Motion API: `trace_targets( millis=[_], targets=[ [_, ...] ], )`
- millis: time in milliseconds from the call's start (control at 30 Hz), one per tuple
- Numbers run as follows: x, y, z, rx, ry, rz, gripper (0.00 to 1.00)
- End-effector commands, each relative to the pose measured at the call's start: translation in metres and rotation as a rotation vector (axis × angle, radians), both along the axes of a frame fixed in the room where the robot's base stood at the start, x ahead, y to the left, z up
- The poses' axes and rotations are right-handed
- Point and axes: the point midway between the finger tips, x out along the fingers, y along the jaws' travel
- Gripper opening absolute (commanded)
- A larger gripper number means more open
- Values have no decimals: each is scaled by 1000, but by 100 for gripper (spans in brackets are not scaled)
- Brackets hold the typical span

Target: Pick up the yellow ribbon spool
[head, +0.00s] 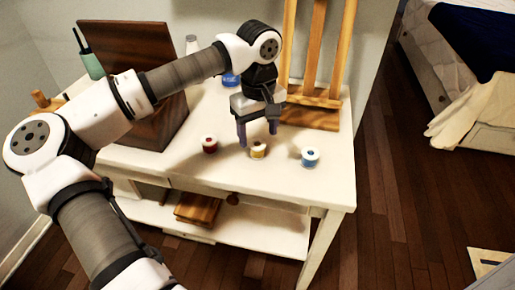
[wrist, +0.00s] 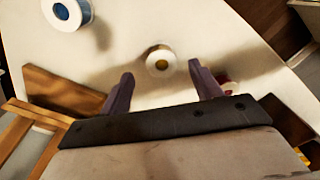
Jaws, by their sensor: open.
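The yellow ribbon spool (head: 258,150) stands on the white table between a red spool and a blue spool. In the wrist view the yellow spool (wrist: 160,60) shows from above, with a white rim and a yellow centre. My gripper (head: 257,140) is above the table, pointing down, its fingers open and apart. In the wrist view the fingers of my gripper (wrist: 162,82) frame the spool's sides, with the spool a little beyond the fingertips. Nothing is held.
The red spool (head: 209,144) is left of the yellow one and the blue spool (head: 310,156) right. A wooden easel (head: 312,105) stands behind, and a dark wooden panel (head: 130,75) at the left. The table front (head: 270,182) is clear. A bed (head: 450,70) is at the right.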

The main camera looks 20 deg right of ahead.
Motion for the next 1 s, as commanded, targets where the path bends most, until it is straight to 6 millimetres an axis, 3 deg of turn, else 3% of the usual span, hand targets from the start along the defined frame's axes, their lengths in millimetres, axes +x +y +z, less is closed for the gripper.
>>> trace_targets(
  millis=[233,500,867,1000],
  targets=[
    [-2,2,-37,-1,2,0,64],
    [-2,2,-43,-2,1,1,64],
    [-2,2,-43,-2,1,0,18],
    [-2,2,-42,-2,1,0,16]
  ],
)
